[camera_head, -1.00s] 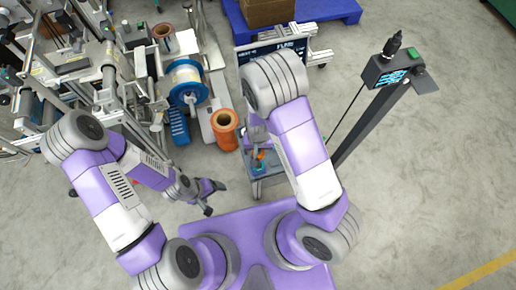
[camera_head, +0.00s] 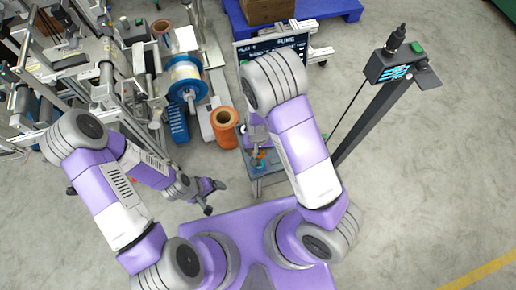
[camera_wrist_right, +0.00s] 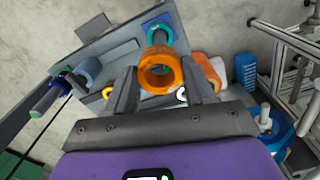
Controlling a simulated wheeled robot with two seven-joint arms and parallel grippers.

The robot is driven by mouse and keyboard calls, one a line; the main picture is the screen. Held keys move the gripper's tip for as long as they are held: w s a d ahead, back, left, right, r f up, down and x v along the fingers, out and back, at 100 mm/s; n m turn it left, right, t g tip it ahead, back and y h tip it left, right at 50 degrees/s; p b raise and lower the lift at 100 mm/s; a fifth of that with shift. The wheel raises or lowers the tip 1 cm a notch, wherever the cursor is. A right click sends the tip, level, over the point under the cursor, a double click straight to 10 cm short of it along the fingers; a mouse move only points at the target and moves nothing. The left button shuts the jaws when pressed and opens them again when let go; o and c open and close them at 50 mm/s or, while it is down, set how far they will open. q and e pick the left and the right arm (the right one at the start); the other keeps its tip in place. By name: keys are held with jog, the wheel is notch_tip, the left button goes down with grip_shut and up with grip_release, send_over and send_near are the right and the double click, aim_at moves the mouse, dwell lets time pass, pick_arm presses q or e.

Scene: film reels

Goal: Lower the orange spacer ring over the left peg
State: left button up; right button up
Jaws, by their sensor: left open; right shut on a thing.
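My right gripper (camera_wrist_right: 160,88) is shut on the orange spacer ring (camera_wrist_right: 160,70), seen between its fingers in the right wrist view. The ring's hole faces the camera. Behind it, a teal ring (camera_wrist_right: 160,27) sits on the bench board (camera_wrist_right: 110,47); the ring partly covers this spot, and I cannot tell whether a peg is in its hole. In the head view my right arm partly hides the small bench. My left gripper (camera_head: 214,196) is open, empty and away from the bench.
An orange spool (camera_head: 224,122) stands left of the bench in the head view. A blue bin (camera_head: 178,122), a blue-flanged reel (camera_head: 187,82) and machine frames fill the left. A screen post (camera_head: 385,80) stands to the right. Floor beyond it is clear.

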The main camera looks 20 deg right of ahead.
aim_at(258, 154)
jog(key=shift+f, duration=0.15)
jog(key=shift+f+b, duration=0.5)
jog(key=shift+f, duration=0.2)
jog(key=shift+f+b, duration=0.45)
jog(key=shift+f, duration=0.15)
dwell(0.5)
jog(key=shift+f+b, duration=0.7)
jog(key=shift+f, duration=0.05)
jog(key=shift+f, duration=0.2)
jog(key=shift+f+b, duration=0.95)
jog(key=shift+f, duration=0.1)
jog(key=shift+f, duration=0.1)
